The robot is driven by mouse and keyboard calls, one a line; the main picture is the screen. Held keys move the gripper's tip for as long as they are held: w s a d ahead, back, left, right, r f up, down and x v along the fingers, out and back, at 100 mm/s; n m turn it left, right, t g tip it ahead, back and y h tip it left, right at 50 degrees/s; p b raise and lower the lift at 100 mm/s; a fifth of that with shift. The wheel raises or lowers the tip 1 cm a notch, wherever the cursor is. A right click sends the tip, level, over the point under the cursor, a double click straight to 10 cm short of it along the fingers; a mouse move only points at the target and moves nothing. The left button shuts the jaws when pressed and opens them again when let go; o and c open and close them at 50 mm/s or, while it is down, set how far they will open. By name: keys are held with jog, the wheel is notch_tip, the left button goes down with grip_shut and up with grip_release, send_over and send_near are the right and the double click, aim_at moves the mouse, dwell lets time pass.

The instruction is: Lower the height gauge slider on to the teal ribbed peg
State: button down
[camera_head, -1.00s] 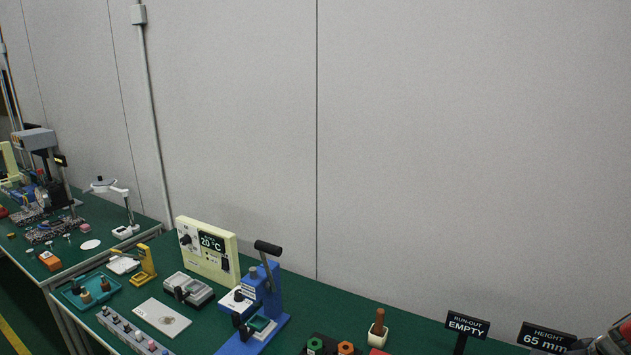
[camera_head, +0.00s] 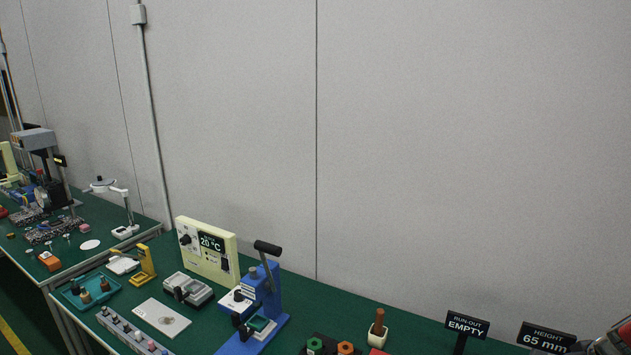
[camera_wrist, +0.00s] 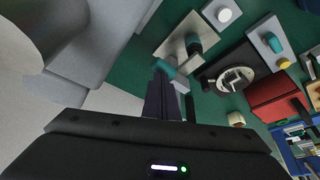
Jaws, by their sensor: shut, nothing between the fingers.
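My gripper (camera_wrist: 162,78) is shut and empty in the wrist view, its dark fingers side by side. A small teal piece (camera_wrist: 165,68) shows right at the fingertips; whether they touch cannot be told. It lies by a pale plate (camera_wrist: 175,47) that carries a dark upright part (camera_wrist: 194,46). Another teal peg-like piece (camera_wrist: 272,42) stands on a grey plate to the right. Which teal piece is the ribbed peg, and which part is the gauge slider, I cannot tell. In the head view a sign (camera_head: 548,338) reads "HEIGHT 65 mm"; the gauge is not visible there.
In the wrist view, a black block with a silver disc (camera_wrist: 234,76) and a red box (camera_wrist: 275,96) stand right of my fingers. In the head view, a blue press (camera_head: 262,295), a cream 20 °C panel (camera_head: 207,249) and a "RUN-OUT EMPTY" sign (camera_head: 467,325) line the green bench.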

dwell(0.4)
jog(key=shift+r, duration=2.95)
jog(key=shift+s+m, duration=0.1)
jog(key=shift+m, duration=0.5)
jog(key=s+a+r, duration=0.3)
jog(key=s+a, duration=0.2)
jog(key=a, duration=0.7)
jog(key=s+a+r, duration=0.4)
jog(key=a, duration=0.9)
jog(key=s+a+r+n+t, duration=0.1)
jog(key=s+a+r, duration=0.3)
jog(key=a, duration=0.9)
jog(key=shift+s, duration=0.85)
jog(key=shift+r, duration=0.1)
